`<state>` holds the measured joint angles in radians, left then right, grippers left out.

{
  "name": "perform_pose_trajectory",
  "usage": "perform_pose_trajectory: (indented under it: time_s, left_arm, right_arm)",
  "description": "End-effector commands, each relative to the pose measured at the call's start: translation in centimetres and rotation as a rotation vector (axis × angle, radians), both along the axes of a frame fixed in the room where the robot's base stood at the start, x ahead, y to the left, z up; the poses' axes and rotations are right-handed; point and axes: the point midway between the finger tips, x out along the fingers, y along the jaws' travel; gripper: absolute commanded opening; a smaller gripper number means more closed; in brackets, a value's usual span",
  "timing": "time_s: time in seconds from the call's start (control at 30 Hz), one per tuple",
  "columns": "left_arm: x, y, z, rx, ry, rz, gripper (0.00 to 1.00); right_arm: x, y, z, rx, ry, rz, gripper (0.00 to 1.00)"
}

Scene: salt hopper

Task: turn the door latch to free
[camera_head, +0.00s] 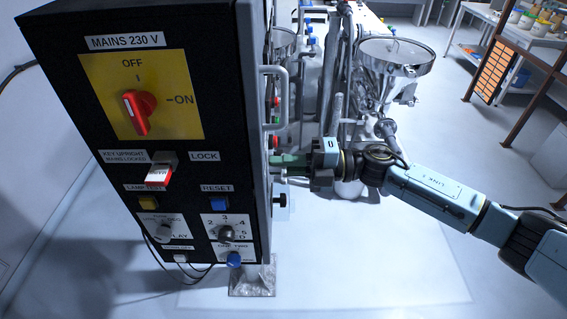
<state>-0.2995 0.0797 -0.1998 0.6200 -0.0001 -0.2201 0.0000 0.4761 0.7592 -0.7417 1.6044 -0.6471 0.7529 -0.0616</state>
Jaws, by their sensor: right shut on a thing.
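The black control cabinet (218,120) fills the left of the head view, its front panel facing me. My right gripper (285,162) comes in from the right and reaches the cabinet's right side, just below the grey door handle (275,98). Its greenish fingers are shut on the door latch at the cabinet's side edge. The latch itself is mostly hidden by the fingers and the edge, so its angle cannot be told. My left gripper is not in view.
The panel carries a red mains switch (139,112), a red-and-white LOCK key (159,170), a blue reset button (219,203) and a dial (226,234). A steel hopper (395,62) stands behind my right arm. Open floor (400,275) lies at the lower right.

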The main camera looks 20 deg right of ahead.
Motion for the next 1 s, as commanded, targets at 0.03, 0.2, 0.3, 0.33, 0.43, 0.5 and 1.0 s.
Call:
perform_pose_trajectory:
  time_s: [0.03,0.2,0.3,0.33,0.43,0.5,1.0]
  left_arm:
    - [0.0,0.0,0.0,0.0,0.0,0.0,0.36]
    - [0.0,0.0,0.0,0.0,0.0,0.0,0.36]
    - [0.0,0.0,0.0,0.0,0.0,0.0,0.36]
    - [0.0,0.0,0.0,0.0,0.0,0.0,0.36]
    - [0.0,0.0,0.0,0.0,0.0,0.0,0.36]
    - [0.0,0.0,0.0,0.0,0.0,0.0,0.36]
    - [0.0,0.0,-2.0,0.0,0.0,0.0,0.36]
  right_arm:
    - [0.0,0.0,0.0,0.001,0.0,-0.001,0.0]
    - [0.0,0.0,0.0,0.001,-0.001,-0.001,0.15]
    - [0.0,0.0,0.0,-0.001,-0.002,-0.001,0.28]
    - [0.0,0.0,0.0,-0.001,-0.002,-0.001,0.32]
    - [0.0,0.0,0.0,-0.001,-0.002,-0.001,0.35]
    - [0.0,0.0,0.0,-0.001,-0.002,0.0,0.35]
    - [-1.6,-5.7,-0.4,-0.006,-0.001,-0.002,0.35]
